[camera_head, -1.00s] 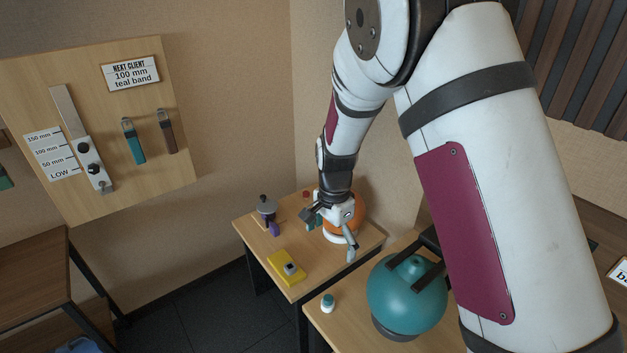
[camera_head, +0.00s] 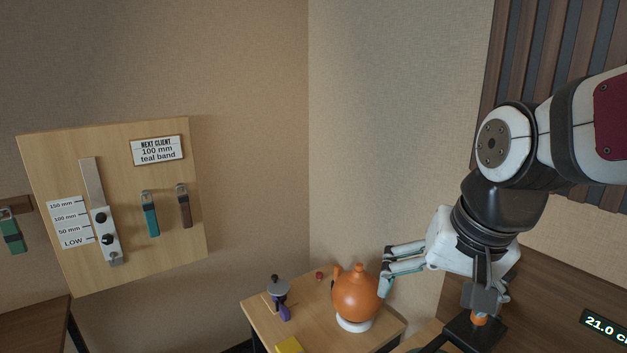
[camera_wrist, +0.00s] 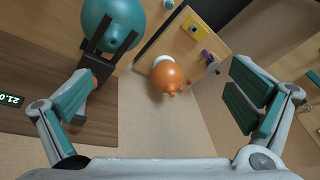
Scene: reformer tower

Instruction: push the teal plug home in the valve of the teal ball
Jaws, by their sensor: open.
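The teal ball (camera_wrist: 112,22) shows at the top left of the wrist view, between the dark arms of a bracket. My gripper (camera_head: 432,282) is open and empty, raised at the right of the head view. Its spread fingers also show in the wrist view (camera_wrist: 163,72), with nothing between them. A small white and teal piece (camera_wrist: 168,4) lies beside the ball at the wrist view's top edge; I cannot tell whether it is the plug.
An orange ball (camera_head: 360,295) sits on a white ring on the wooden table, left of my gripper. A pump (camera_head: 278,290) and a yellow block (camera_head: 289,345) are nearby. A dark bracket (camera_wrist: 98,62) and a display reading 21.0 (camera_head: 606,327) are on the right.

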